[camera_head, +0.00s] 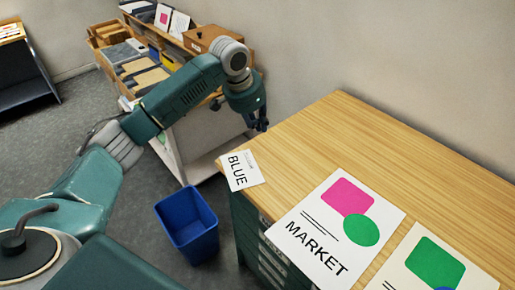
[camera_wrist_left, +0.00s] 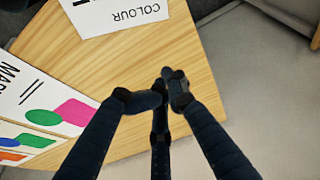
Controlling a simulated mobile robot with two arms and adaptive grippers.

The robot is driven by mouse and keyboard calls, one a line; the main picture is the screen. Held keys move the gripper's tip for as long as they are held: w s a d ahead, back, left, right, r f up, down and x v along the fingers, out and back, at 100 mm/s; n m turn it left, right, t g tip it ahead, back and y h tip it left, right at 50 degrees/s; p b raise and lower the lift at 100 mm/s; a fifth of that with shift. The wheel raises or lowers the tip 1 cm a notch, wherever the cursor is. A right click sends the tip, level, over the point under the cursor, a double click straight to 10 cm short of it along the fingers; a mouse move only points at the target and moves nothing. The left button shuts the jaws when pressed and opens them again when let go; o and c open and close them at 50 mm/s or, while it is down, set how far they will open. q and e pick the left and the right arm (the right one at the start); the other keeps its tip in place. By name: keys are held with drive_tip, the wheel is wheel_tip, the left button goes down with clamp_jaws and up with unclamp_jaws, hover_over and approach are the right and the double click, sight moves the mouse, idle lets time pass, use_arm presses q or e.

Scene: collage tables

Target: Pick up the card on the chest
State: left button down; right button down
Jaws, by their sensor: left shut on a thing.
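A white card (camera_head: 241,170) printed BLUE lies on the near left corner of the wooden-topped chest (camera_head: 310,140), partly over its edge. In the left wrist view the card (camera_wrist_left: 118,14) shows at the top, cut off by the frame, with the word COLOUR. My left gripper (camera_head: 260,122) is over the chest's far left side, apart from the card. In the left wrist view its dark fingers (camera_wrist_left: 168,92) are drawn together, bare wood lies between them and the card, and I see nothing between the tips. My right gripper is not in view.
A MARKET poster (camera_head: 326,228) and a second poster (camera_head: 425,265) lie on the chest top. A blue bin (camera_head: 188,226) stands on the floor left of the chest. A shelf unit (camera_head: 105,58) with boxes and trays stands behind my left arm. The chest's back part is clear.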

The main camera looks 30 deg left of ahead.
sight(260, 155)
use_arm(q)
drive_tip(key=p+x, duration=0.2)
drive_tip(key=x, duration=0.8)
drive_tip(key=s+p, duration=0.1)
drive_tip(key=s+a+p, duration=0.1)
drive_tip(key=s, duration=0.1)
drive_tip(key=shift+a+r, duration=0.15)
drive_tip(key=shift+a, duration=0.1)
drive_tip(key=shift+s+a, duration=0.1)
drive_tip(key=shift+s, duration=0.35)
drive_tip(key=shift+w, duration=0.1)
